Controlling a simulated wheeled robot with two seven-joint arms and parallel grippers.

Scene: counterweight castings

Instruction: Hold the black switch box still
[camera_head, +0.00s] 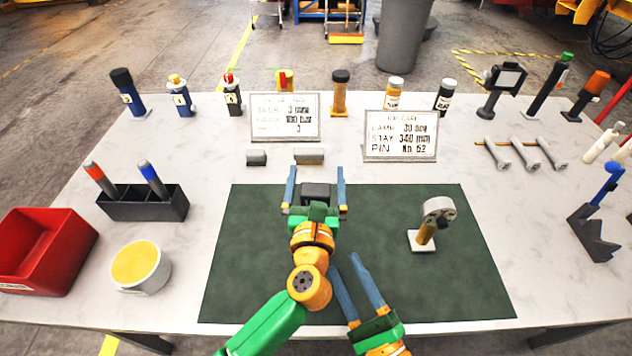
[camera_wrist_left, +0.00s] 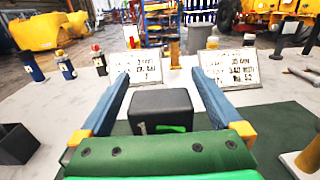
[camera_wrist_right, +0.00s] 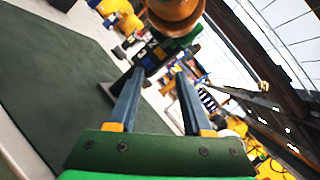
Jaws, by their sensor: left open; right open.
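The black switch box (camera_head: 316,192) sits on the green mat near its far edge. In the left wrist view the box (camera_wrist_left: 161,104) shows as a dark block with a small light lever on its near face. My left gripper (camera_head: 315,182) is open, with one blue finger on each side of the box. A gap shows beside the box in the left wrist view, so the fingers are around it and not closed on it. My right gripper (camera_head: 357,270) is open and empty over the near part of the mat. The lower part of the box is hidden behind my left gripper.
A casting on a stand (camera_head: 430,222) is at the mat's right. Two sign plates (camera_head: 284,117) (camera_head: 400,136) stand behind the mat. A red bin (camera_head: 45,250), a yellow-topped tub (camera_head: 140,267) and a black marker holder (camera_head: 145,205) are at left. The mat's right front is clear.

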